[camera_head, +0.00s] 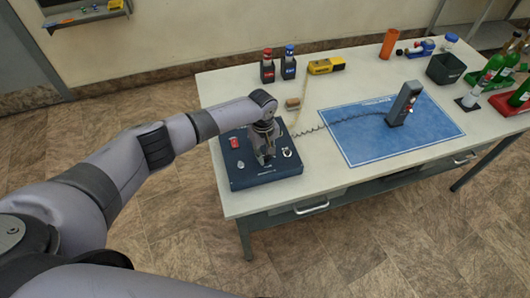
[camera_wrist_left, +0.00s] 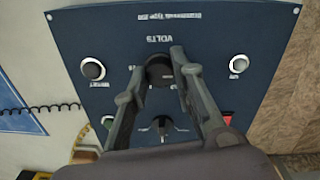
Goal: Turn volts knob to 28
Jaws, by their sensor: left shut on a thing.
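The dark blue power supply box (camera_head: 240,179) lies on the left part of the table. In the left wrist view its panel (camera_wrist_left: 113,47) is upside down, with the word VOLTS beside the round black volts knob (camera_wrist_left: 160,71). My left gripper (camera_head: 264,160) points down at the panel. In the wrist view its two fingers (camera_wrist_left: 158,64) are on either side of the volts knob and shut on it. The fingers partly cover the knob, and its pointer and scale numbers cannot be read. My right gripper is in neither view.
A coiled cable (camera_head: 330,124) runs to a grey device (camera_head: 402,105) on a blue mat (camera_head: 365,148).

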